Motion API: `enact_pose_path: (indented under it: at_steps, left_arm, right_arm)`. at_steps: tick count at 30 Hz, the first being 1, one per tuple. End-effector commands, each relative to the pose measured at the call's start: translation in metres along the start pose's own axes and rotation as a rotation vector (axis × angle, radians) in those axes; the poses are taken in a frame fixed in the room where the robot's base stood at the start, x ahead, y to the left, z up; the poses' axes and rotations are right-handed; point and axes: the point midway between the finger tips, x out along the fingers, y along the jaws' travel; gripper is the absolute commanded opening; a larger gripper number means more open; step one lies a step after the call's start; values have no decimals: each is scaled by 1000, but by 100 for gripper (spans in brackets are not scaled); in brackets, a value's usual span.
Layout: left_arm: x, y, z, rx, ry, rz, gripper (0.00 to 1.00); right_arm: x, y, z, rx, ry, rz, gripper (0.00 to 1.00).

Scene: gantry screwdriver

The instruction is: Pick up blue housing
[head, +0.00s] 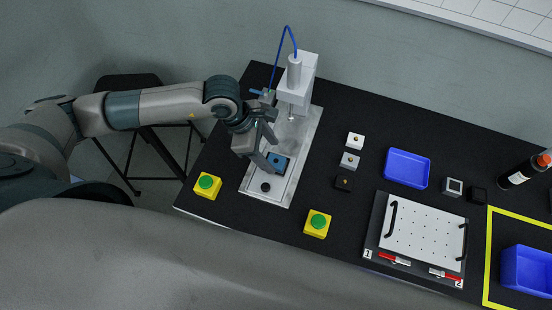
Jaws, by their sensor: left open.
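The blue housing (279,161) is a small blue block with a dark centre. It sits on the silver base plate (287,186) of the gantry screwdriver (295,82), in front of its column. My left gripper (271,154) reaches in from the left and is open. Its fingers are right at the housing's upper left side and hide part of it. I cannot tell whether they touch it. My right gripper is not in view.
Yellow boxes with green buttons stand left (207,186) and right (317,223) of the plate. Small white and black blocks (349,160), a blue tray (407,168) and a white perforated board (424,235) lie to the right. A bottle (520,172) and blue bin (526,270) are far right.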

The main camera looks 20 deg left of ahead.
Motion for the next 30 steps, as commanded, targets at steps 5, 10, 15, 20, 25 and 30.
enact_pose_path:
  at_steps: [5, 10, 15, 20, 25, 30]
  left_arm:
    - [19, -1, 0, -1, 0, -1, 58]
    - [28, -2, -1, 0, 0, -1, 58]
    - [28, -1, -1, 0, 0, 0, 58]
    - [28, -1, -1, 0, 0, 0, 58]
    - [28, -1, -1, 0, 0, 0, 39]
    - [28, -1, -1, 0, 0, 0, 9]
  right_arm:
    - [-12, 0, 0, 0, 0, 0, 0]
    - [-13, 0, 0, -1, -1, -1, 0]
    - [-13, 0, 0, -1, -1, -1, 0]
    - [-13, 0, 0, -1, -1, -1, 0]
    - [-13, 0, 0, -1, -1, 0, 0]
    - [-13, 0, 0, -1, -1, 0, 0]
